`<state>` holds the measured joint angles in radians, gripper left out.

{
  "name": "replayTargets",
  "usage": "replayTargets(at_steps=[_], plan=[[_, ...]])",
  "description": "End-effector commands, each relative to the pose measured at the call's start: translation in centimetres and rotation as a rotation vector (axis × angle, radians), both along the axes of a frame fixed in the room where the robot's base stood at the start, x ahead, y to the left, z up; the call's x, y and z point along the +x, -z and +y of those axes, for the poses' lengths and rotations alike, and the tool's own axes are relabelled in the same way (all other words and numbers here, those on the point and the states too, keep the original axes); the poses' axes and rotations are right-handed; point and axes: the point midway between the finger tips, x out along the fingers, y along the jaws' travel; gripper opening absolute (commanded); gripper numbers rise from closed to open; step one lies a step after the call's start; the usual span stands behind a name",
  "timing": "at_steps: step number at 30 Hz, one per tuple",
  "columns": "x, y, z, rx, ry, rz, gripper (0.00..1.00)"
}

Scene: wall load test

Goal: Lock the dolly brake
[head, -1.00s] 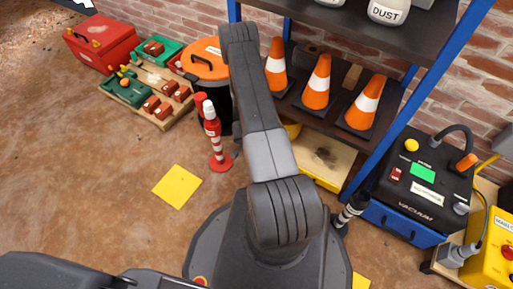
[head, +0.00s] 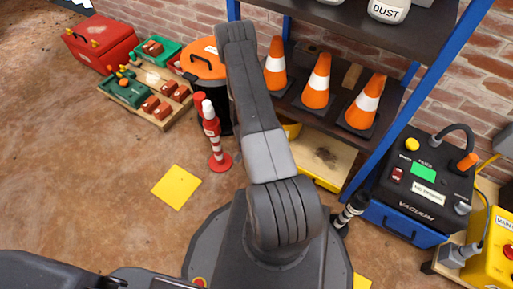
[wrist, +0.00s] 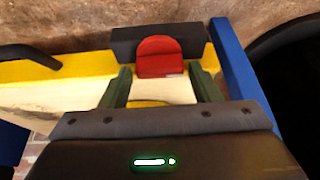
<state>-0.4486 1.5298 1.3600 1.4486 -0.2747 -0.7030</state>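The dolly brake shows in the wrist view as a rounded red pedal (wrist: 160,57) against a dark block (wrist: 125,47). The dolly (wrist: 60,94) has a pale wooden deck and a yellow edge. My gripper (wrist: 163,82) is open, its two dark green fingers apart and empty. In that view the pedal shows between and just beyond the fingertips; I cannot tell whether they touch it. In the head view a yellow-edged wooden platform (head: 335,160) stands under the shelf, likely the dolly. My gripper and the red pedal are hidden there behind my arm.
The blue-posted shelf (head: 365,160) holds several orange cones (head: 318,82). A black vacuum (head: 425,180) stands right of it. A red-and-white post (head: 214,140) and an orange-lidded bin (head: 204,60) stand left of my arm. Floor around the yellow square (head: 176,187) is clear.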

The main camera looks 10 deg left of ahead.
Motion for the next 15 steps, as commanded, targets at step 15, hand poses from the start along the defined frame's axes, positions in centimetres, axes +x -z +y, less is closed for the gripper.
replayTargets(at_steps=[15], plan=[[-2.7, -7.7, 1.0, 0.000, -0.002, -0.001, 0.56]])
